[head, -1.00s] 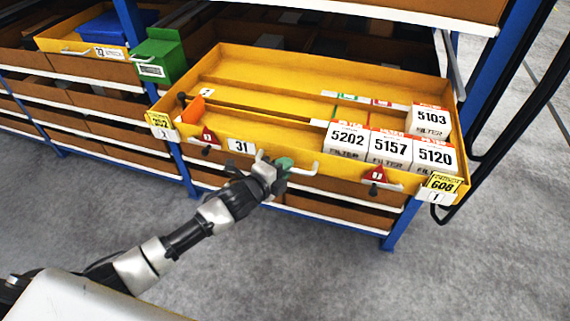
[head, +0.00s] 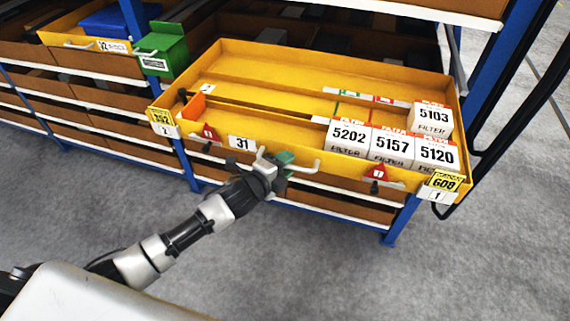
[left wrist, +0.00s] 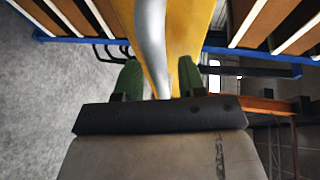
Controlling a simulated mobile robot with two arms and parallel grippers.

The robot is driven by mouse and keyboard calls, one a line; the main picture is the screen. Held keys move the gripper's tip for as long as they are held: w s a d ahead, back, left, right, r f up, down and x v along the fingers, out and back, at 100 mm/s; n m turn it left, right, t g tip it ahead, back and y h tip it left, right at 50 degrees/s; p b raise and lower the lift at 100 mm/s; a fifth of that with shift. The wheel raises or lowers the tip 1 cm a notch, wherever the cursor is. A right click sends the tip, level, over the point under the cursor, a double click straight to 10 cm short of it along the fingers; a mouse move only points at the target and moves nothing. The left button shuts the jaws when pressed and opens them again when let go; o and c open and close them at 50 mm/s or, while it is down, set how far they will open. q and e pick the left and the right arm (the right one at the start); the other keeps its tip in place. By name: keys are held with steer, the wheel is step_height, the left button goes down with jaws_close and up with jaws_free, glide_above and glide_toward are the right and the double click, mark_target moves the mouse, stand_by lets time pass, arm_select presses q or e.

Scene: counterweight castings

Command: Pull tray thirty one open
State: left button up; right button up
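Tray thirty one (head: 300,67) is a long yellow tray marked 31 (head: 241,143). It sticks far out of the blue-posted rack. A pale bar handle (head: 305,169) is on its front. My left gripper (head: 274,160) is at the left part of this handle. In the left wrist view, the grey handle bar (left wrist: 151,40) runs between the two green fingers (left wrist: 160,78). The fingers stand apart, with a strip of yellow showing between the bar and the right finger. My right gripper is not in view.
White filter boxes (head: 393,147) stand in the tray's right end. Red tags (head: 377,172) hang on its front. A green bin (head: 163,50) and another yellow tray (head: 60,40) are to the left. Black cables (head: 505,120) hang at right. The grey floor (head: 330,275) in front is clear.

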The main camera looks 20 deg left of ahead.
arm_select(q)
steer(key=shift+s, duration=0.1)
steer(key=b+v, duration=0.2)
steer(key=v, duration=0.8)
steer(key=shift+s+a+b, duration=0.2)
steer(key=shift+s+b, duration=0.1)
steer(key=shift+b, duration=0.05)
